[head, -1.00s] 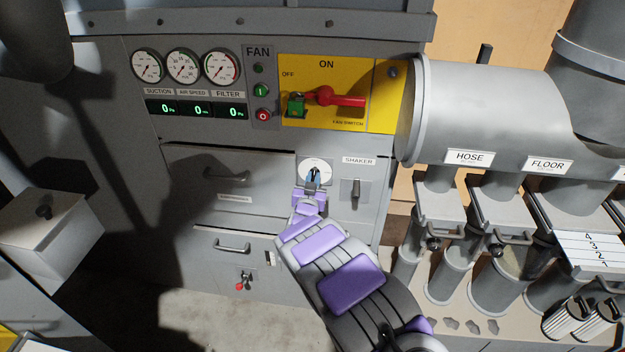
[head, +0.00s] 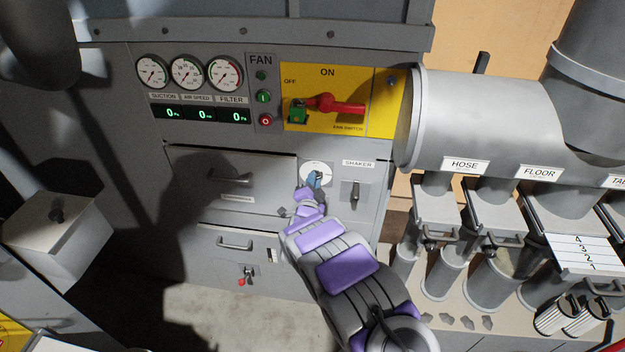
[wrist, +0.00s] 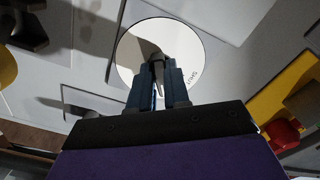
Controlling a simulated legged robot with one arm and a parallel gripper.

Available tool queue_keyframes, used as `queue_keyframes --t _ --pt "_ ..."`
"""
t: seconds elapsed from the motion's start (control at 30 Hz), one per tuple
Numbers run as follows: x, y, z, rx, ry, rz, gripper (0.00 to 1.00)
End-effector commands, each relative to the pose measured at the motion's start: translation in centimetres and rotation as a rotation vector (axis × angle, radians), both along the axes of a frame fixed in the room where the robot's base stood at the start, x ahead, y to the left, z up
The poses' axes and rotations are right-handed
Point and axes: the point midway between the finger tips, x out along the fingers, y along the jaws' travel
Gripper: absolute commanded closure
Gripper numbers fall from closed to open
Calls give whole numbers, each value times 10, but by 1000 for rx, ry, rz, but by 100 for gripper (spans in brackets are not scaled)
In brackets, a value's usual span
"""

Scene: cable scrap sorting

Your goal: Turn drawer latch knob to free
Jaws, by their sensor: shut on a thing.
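The latch knob sits on a round white dial (head: 312,167) on the cabinet front, right of the upper drawer (head: 236,180). In the wrist view, the dial (wrist: 136,52) carries partly hidden lettering, and a dark knob (wrist: 158,66) shows between blue fingers. My gripper (head: 313,180) is shut on the knob; its fingertips also show in the wrist view (wrist: 159,75). The knob is mostly hidden by the fingers, so its exact angle is hard to tell. The upper drawer looks shut.
A shaker switch (head: 355,195) is close on the right. The yellow fan panel (head: 327,97) with a red handle is above. A lower drawer (head: 235,250) is below left. Grey ducts (head: 480,115) stand at the right. A box (head: 60,225) stands at the left.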

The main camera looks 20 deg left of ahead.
Motion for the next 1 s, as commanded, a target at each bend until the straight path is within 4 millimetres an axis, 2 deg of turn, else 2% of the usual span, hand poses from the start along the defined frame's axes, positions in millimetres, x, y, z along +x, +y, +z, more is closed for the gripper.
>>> queue_keyframes --t 0.5,1.0 --pt "1 -3 1 424 104 -4 100" --pt "1 -5 -3 586 146 -7 100"
